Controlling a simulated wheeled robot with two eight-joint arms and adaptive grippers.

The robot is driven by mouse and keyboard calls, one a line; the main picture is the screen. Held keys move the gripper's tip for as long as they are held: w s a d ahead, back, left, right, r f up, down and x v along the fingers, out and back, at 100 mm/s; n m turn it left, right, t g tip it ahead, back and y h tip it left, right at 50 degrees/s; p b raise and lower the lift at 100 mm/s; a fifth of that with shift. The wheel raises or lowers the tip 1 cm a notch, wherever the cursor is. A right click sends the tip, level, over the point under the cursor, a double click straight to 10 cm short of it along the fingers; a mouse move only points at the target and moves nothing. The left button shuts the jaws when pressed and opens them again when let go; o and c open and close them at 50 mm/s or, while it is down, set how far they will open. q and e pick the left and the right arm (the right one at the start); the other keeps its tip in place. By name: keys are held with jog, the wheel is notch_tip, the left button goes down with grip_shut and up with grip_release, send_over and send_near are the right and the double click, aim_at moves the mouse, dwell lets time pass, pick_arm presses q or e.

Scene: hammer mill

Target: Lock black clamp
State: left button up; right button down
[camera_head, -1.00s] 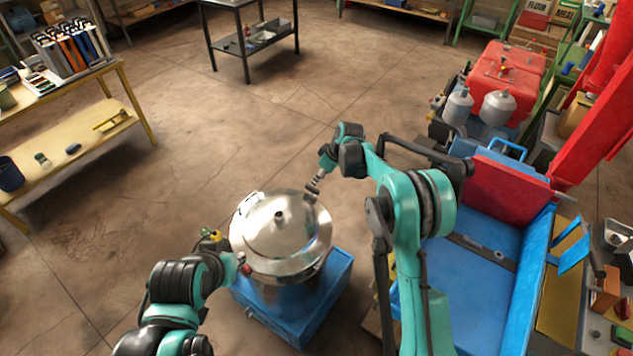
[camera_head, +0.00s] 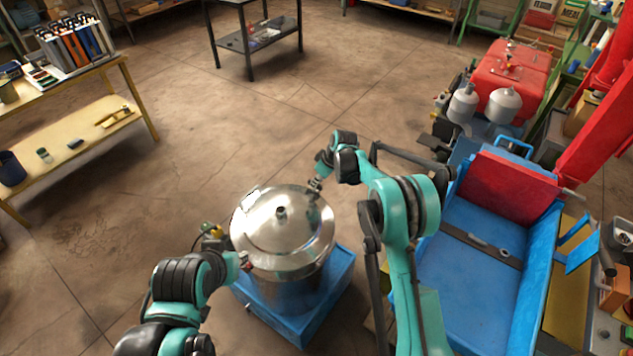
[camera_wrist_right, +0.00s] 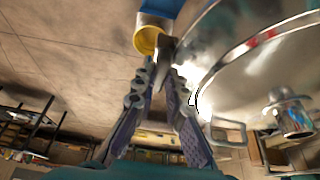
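A shiny steel drum with a round lid (camera_head: 282,222) stands on a blue base (camera_head: 335,290). My right gripper (camera_head: 315,187) is at the lid's far right rim. In the right wrist view, its two fingers (camera_wrist_right: 162,78) are apart with a narrow gap between them. A dark piece (camera_wrist_right: 165,50), perhaps the black clamp, lies at the fingertips beside the drum's rim; I cannot tell whether they touch it. The lid's knob (camera_wrist_right: 292,115) shows at the right of that view. My left gripper (camera_head: 244,262) is at the drum's left side; its fingers are too small to read.
A blue machine bed (camera_head: 470,270) with a red panel (camera_head: 507,190) stands to the right of my right arm. A yellow workbench (camera_head: 85,130) is at the left and a dark table (camera_head: 255,45) at the back. The floor between them is clear.

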jog(key=shift+m, duration=0.4)
jog(key=m+t+h, duration=0.1)
jog(key=m, duration=0.2)
jog(key=shift+s+a+m, duration=0.1)
jog(key=shift+a+m, duration=0.05)
jog(key=shift+m, duration=0.25)
jog(key=m+h, duration=0.2)
jog(key=m, duration=0.2)
jog(key=shift+a+m+t, duration=0.1)
jog(key=shift+m+t, duration=0.2)
jog(key=shift+t, duration=0.1)
jog(key=m+h, duration=0.2)
jog(key=m, duration=0.2)
jog(key=shift+a, duration=0.1)
jog(key=m+h, duration=0.1)
jog(key=m, duration=0.3)
jog(key=shift+a+m+g, duration=0.1)
jog(key=shift+m+g, duration=0.2)
jog(key=shift+g, duration=0.1)
jog(key=shift+h, duration=0.3)
jog(key=c, duration=1.6)
grip_release()
jog(key=shift+o, duration=0.2)
